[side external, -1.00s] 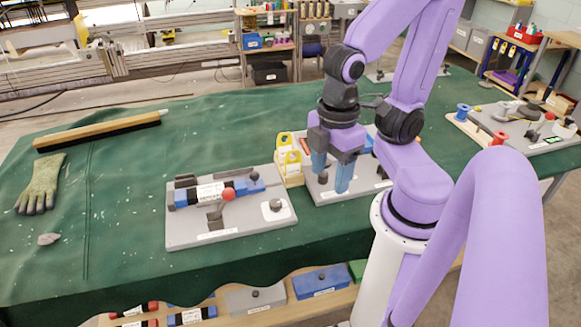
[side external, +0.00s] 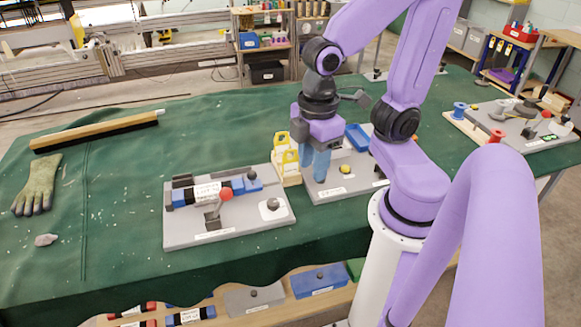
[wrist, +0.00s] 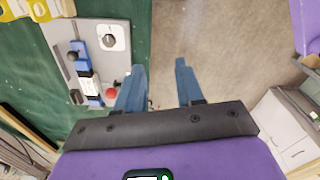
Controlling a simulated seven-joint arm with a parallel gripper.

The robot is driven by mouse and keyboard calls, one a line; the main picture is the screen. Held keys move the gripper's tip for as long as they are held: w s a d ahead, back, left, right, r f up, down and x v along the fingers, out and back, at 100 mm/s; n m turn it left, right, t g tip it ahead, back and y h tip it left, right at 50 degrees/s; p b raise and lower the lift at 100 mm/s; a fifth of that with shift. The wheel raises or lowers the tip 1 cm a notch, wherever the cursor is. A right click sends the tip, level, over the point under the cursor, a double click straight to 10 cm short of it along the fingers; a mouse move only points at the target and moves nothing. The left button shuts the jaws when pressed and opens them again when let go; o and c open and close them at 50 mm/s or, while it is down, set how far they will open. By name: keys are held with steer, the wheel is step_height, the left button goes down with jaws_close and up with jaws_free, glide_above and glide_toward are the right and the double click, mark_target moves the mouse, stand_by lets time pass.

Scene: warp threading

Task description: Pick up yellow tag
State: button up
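Two yellow tags with white faces stand upright in a pale wooden holder (side external: 291,180). The back yellow tag (side external: 282,140) and the front yellow tag (side external: 290,160) sit one behind the other. Yellow tag parts also show at the top left of the wrist view (wrist: 36,10). My gripper (side external: 314,172) hangs just right of the holder, apart from the tags. In the side view its blue fingers overlap. In the wrist view my gripper (wrist: 160,70) is open, with nothing between its fingers.
Left of the holder is a grey board (side external: 180,232) with a blue-and-black clamp and a red ball knob (side external: 226,194). A second grey board (side external: 350,186) with a yellow knob (side external: 345,169) and a blue tray (side external: 358,136) lies right. The green cloth (side external: 120,200) is mostly clear at left.

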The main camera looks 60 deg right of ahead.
steer(key=w+d+m, duration=0.1)
steer(key=w+d, duration=0.5)
steer(key=w, duration=0.3)
steer(key=m, duration=0.2)
glide_above(291, 165)
steer(key=shift+w+d+f, duration=0.1)
steer(key=shift+w+f, duration=0.05)
steer(key=shift+f, duration=8.45)
jaws_close()
